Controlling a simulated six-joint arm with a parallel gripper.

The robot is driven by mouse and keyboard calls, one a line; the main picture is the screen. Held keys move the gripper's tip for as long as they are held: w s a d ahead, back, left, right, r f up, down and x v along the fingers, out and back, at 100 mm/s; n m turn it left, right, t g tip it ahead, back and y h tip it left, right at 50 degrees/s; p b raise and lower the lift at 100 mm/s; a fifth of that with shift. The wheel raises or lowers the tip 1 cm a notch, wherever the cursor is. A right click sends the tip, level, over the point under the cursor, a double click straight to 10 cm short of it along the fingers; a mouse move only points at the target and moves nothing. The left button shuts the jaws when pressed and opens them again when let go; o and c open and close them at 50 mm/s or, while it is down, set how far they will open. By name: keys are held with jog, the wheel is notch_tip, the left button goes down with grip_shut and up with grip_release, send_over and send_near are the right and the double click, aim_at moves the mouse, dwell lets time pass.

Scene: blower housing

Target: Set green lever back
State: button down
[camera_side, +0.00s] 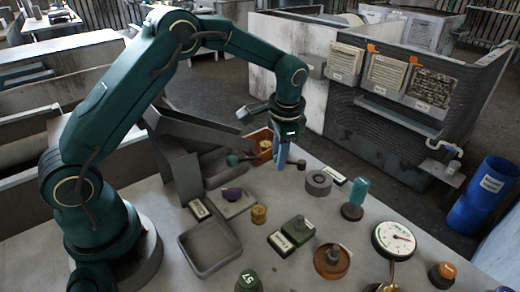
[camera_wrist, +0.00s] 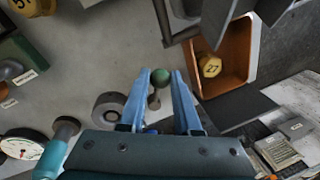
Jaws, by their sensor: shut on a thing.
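The green lever's round knob (camera_wrist: 160,77) shows between my fingertips in the wrist view. Its short stem runs down to a small dark base (camera_wrist: 153,102). My gripper (camera_side: 282,160) points down at the far side of the table in the side view, with its blue fingers closed around the knob. The wrist view shows both fingers (camera_wrist: 162,80), one on each side of the knob. In the side view the fingers hide the knob.
A grey ring (camera_side: 319,182) lies close to the lever. An orange bin (camera_wrist: 238,50) with a yellow hexagonal part (camera_wrist: 210,66) stands beside my gripper. A teal-handled piece (camera_side: 353,192), a gauge (camera_side: 394,240) and an empty grey tray (camera_side: 209,247) are also on the table.

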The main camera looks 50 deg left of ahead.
jog(key=shift+d, duration=0.1)
jog(key=d+n, duration=0.1)
jog(key=n, duration=0.1)
jog(key=d+n, duration=0.1)
jog(key=n, duration=0.1)
jog(key=shift+s+g, duration=0.15)
jog(key=shift+g, duration=0.25)
jog(key=shift+w+d+n+g, duration=0.2)
jog(key=shift+d+n, duration=0.4)
jog(key=shift+n, duration=0.55)
jog(key=shift+w+d+n+g, duration=0.15)
jog(key=shift+d+n, duration=0.4)
jog(key=shift+n, duration=0.6)
jog(key=shift+s, duration=0.1)
jog(key=shift+r, duration=0.1)
jog(key=c, duration=0.6)
grip_release()
jog(key=shift+d+r, duration=0.25)
jog(key=shift+r, duration=1)
jog(key=shift+d+r, duration=0.25)
jog(key=shift+r, duration=1)
